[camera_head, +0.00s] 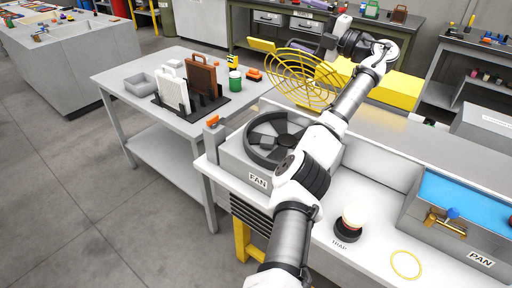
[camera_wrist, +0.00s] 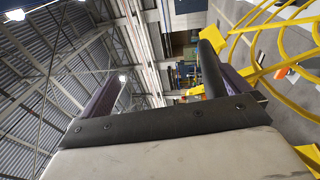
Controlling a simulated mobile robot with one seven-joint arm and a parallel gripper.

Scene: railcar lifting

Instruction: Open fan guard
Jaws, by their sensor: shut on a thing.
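The yellow wire fan guard (camera_head: 303,78) stands raised and tilted above the grey fan box (camera_head: 232,154), which bears a FAN label. The round dark fan (camera_head: 268,141) below it is uncovered in part; my arm hides the box's right side. My gripper (camera_head: 316,43) is at the guard's upper edge, shut on the guard. In the wrist view, the yellow guard wires (camera_wrist: 275,40) show at the right, beside the dark fingers. The exact grip point is not clear.
A grey table (camera_head: 116,81) at the left holds a rack, a tray and a green can. Open floor lies left.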

